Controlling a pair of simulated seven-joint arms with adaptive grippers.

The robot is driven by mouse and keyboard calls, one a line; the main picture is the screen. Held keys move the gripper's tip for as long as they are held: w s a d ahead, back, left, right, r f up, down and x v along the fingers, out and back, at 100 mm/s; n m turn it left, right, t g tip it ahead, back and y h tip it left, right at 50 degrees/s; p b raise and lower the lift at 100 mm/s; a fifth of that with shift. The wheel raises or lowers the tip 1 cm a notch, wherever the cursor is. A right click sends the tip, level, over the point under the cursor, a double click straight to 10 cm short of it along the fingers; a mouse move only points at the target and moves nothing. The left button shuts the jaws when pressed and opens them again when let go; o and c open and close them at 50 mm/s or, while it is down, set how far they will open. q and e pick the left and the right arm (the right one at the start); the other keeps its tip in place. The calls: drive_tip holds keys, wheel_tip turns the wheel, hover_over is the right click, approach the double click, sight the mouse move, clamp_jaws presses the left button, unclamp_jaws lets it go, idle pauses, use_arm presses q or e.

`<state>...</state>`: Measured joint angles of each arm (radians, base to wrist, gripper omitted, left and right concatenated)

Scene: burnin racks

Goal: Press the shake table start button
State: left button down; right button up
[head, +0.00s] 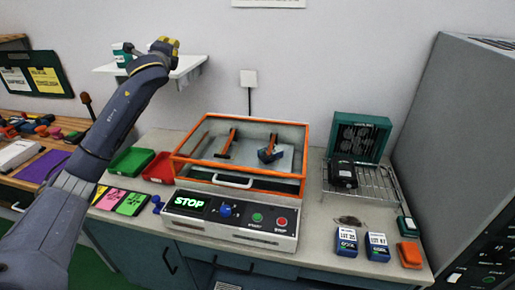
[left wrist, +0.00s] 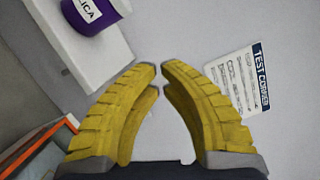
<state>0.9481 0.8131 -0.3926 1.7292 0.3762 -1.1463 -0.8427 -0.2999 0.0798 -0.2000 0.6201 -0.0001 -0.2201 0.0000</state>
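The shake table (head: 190,223) stands on the bench, with an orange-framed clear cover over its plate. Its front panel has a lit display reading STOP (head: 189,202), a blue knob (head: 225,210), a green button (head: 257,218) and a red button (head: 281,222). The small labels below the buttons are hard to read; the green one appears to be START. My left gripper (head: 165,45) is raised at the wall shelf, far above and left of the panel. In the left wrist view, its yellow fingers (left wrist: 161,68) are slightly apart with nothing between them. My right gripper is out of view.
A wall shelf (head: 187,68) holds a cup (head: 122,55); the purple-labelled cup (left wrist: 97,12) is close in the left wrist view. Green (head: 130,162) and red bins (head: 160,168) sit left of the shake table. A wire rack (head: 375,185) stands right. Space before the panel is clear.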

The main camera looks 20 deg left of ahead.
sight(257, 217)
use_arm(q)
drive_tip(key=d+f+m+g+h, duration=0.1)
drive_tip(key=d+f+m+h, duration=0.1)
drive_tip(key=d+f+m, duration=0.3)
drive_tip(key=d+f+m+g+h, duration=0.1)
drive_tip(key=d+f+m+h, duration=0.15)
drive_tip(key=d, duration=0.55)
drive_tip(key=s+d+f+m+g+h, duration=0.1)
drive_tip(key=s+d+f+m, duration=0.2)
drive_tip(key=d+f+m, duration=0.2)
drive_tip(key=s+d+f+m+g+h, duration=0.1)
drive_tip(key=s+d+f+m+g, duration=0.1)
drive_tip(key=s+d+f+m, duration=0.2)
drive_tip(key=s+d+f+m+g+h, duration=0.1)
drive_tip(key=s+d+f+m, duration=0.3)
drive_tip(key=d, duration=0.6)
wheel_tip(257, 217, down, 3)
drive_tip(key=shift+s+r+m+g+h, duration=0.1)
drive_tip(key=shift+m+g+h, duration=0.15)
drive_tip(key=shift+m+g, duration=0.55)
drive_tip(key=s+d+f+m+g, duration=0.3)
drive_tip(key=s+d+f+m, duration=0.2)
drive_tip(key=s+f+m, duration=0.3)
drive_tip(key=s, duration=0.2)
drive_tip(key=shift+s+f+m, duration=0.2)
drive_tip(key=shift+s+m, duration=0.1)
drive_tip(key=shift+m, duration=0.05)
drive_tip(key=shift+d, duration=0.1)
drive_tip(key=shift+f, duration=4.4)
drive_tip(key=shift+f, duration=0.15)
